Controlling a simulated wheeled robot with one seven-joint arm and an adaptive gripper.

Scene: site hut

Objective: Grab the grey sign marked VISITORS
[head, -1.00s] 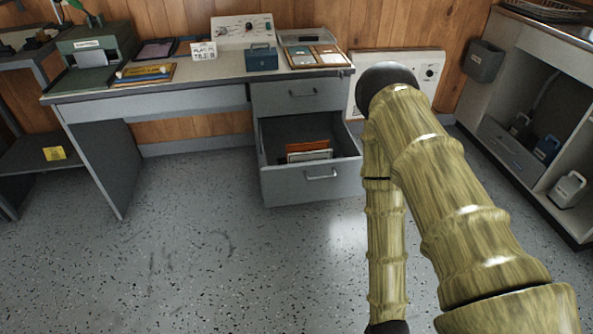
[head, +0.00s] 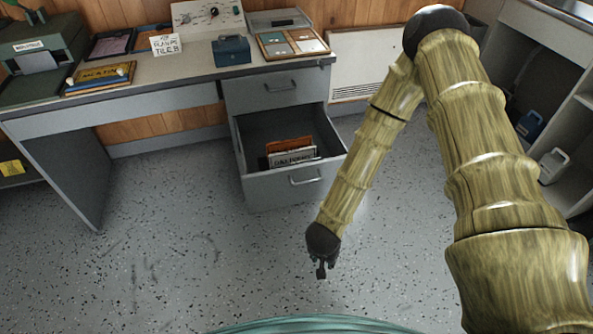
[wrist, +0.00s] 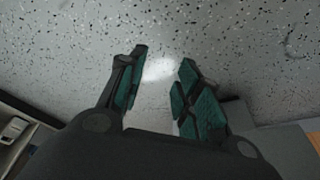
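A grey-white sign (head: 292,158) with dark lettering stands in the open desk drawer (head: 302,181), in front of an orange-brown board (head: 288,144). Its lettering is too small for me to read surely as VISITORS, and its lower part is hidden by the drawer front. My gripper (head: 321,270) hangs over the floor in front of the drawer, apart from the sign. In the wrist view my gripper (wrist: 162,72) has its fingers spread, with only floor between them. The sign is not recognisable there.
The desk (head: 190,72) carries a white lettered card (head: 165,44), a blue box (head: 231,50), a yellow-topped item (head: 100,73) and a framed tray (head: 292,43). A shelf unit (head: 540,40) stands at the right. The floor before the drawer is clear.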

